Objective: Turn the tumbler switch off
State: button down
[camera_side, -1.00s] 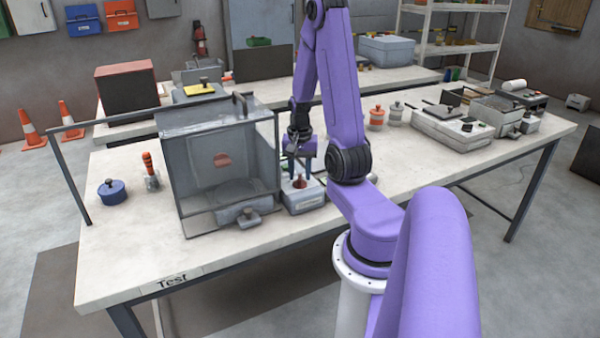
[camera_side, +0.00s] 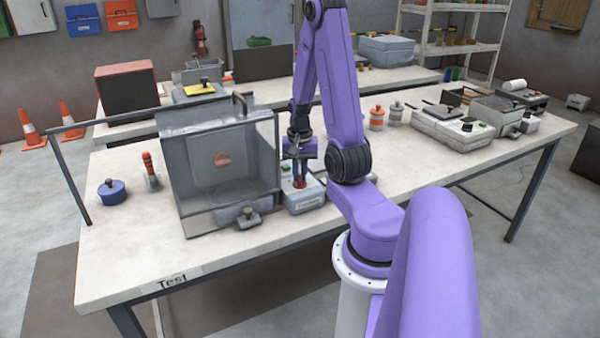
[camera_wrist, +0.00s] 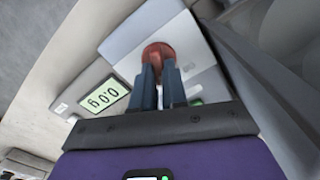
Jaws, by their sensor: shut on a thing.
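My gripper (camera_side: 300,183) points down over the box. In the wrist view its two blue fingers (camera_wrist: 158,72) are close together and shut on the knob. The fingers hide the lower part of the knob, so I cannot tell the switch's position.
The glass-walled chamber (camera_side: 184,195) stands close on the left of the box. A blue pot (camera_side: 112,192) is at the far left. The front table strip is clear.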

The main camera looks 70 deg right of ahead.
jog(key=n, duration=0.5)
jog(key=shift+w+a+n, duration=0.1)
jog(key=shift+w+n, duration=0.05)
jog(key=shift+n, duration=0.15)
jog(key=n, duration=0.5)
jog(key=shift+w+a, duration=0.1)
jog(key=shift+n, duration=0.4)
jog(key=c, duration=1.2)
grip_release()
jog(key=shift+o, duration=0.2)
jog(key=shift+r, duration=0.1)
notch_tip(320, 180, up, 17)
jog(key=shift+r, duration=0.15)
jog(key=shift+a, duration=0.15)
